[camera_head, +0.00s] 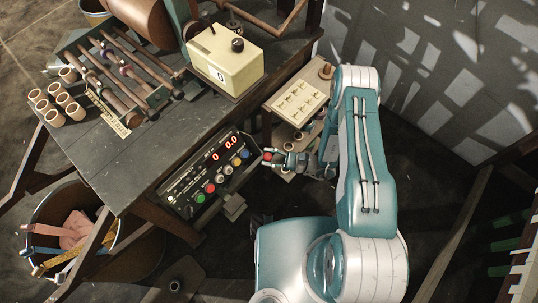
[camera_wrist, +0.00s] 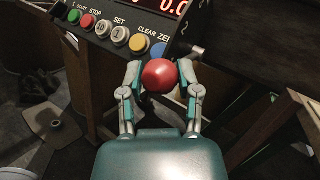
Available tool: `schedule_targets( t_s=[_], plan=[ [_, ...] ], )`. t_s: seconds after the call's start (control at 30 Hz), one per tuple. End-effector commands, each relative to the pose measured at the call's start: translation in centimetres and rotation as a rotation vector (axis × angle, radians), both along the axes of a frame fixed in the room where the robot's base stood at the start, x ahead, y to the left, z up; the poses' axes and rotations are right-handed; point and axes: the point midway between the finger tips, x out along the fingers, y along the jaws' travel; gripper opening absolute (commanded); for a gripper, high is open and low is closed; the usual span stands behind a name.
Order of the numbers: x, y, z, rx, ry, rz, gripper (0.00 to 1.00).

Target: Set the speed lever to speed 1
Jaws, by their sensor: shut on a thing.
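The speed lever's red ball knob (camera_wrist: 159,76) sits between the two fingers of my gripper (camera_wrist: 160,82) in the wrist view. The fingers touch it on both sides, so my gripper is shut on it. In the head view the red knob (camera_head: 267,156) shows at the right end of the control panel, with my gripper (camera_head: 270,157) reaching it from the right. The control panel (camera_head: 185,186) has red digits reading 0 and 0.0.
Coloured buttons (camera_wrist: 119,34) line the panel close to my fingers. A cream counter box (camera_head: 226,62) and a rack of rods (camera_head: 115,75) stand on the dark bench (camera_head: 85,165). A tray of small parts (camera_head: 300,103) is behind my gripper. A bin (camera_head: 118,262) stands at lower left.

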Motion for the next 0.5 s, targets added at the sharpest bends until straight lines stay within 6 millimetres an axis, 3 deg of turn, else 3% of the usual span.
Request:
schedule_targets(
  t_s=[0.2, 0.23, 0.27, 0.3, 0.5],
  plan=[
    [-0.12, 0.18, -0.03, -0.002, 0.001, 0.006, 0.0],
    [-0.12, 0.19, -0.03, -0.002, 0.001, 0.006, 0.57],
    [-0.11, 0.19, -0.03, -0.002, 0.001, 0.006, 0.7],
    [-0.1, 0.18, -0.03, -0.001, 0.001, 0.005, 0.79],
    [-0.04, 0.06, 0.0, -0.001, 0.0, 0.003, 0.79]
  ],
)
